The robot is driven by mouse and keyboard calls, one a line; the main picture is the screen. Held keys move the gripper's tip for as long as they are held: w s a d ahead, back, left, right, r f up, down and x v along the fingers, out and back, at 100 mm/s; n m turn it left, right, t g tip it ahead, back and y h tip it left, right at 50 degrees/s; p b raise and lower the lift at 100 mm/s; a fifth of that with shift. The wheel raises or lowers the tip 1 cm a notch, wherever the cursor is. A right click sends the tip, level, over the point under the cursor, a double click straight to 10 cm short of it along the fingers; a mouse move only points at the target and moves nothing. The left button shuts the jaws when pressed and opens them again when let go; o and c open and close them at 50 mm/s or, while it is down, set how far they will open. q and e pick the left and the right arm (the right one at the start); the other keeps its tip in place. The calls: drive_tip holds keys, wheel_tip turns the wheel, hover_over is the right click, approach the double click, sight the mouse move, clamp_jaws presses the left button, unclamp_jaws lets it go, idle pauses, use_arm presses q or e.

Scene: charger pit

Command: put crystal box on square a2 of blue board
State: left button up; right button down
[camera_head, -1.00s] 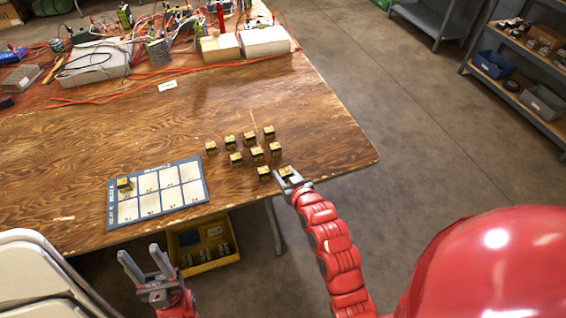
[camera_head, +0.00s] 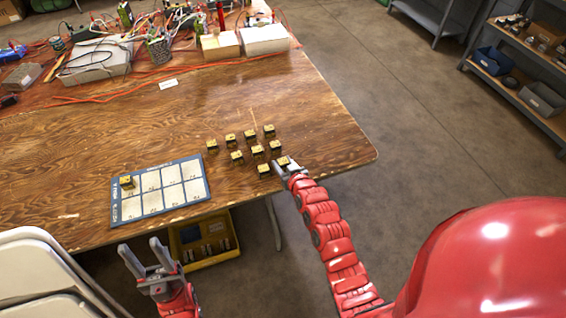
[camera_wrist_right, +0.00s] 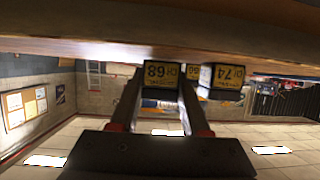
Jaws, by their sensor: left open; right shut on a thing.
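Several small dark boxes with yellow labelled tops stand in a cluster (camera_head: 257,150) on the wooden table; I cannot tell which is the crystal box. My right gripper (camera_head: 284,166) is shut on one small box (camera_head: 283,161) at the cluster's near right edge. In the right wrist view this box (camera_wrist_right: 162,74) sits between the fingers, with another labelled box (camera_wrist_right: 228,76) beside it. The blue board (camera_head: 205,170), with pale squares, lies to the left. One box (camera_head: 127,182) stands on its far left square. My left gripper (camera_head: 147,258) is open and empty, in front of the table.
Cables, devices and pale boxes (camera_head: 265,40) crowd the back of the table (camera_head: 330,120). A yellow bin (camera_head: 205,240) stands below the front edge. A white chair (camera_head: 35,270) is at the lower left. Tabletop between cluster and board is clear.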

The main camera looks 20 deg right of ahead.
drive_tip(key=shift+f, duration=0.3)
drive_tip(key=shift+c, duration=1.9)
unclamp_jaws()
drive_tip(key=shift+r, duration=0.1)
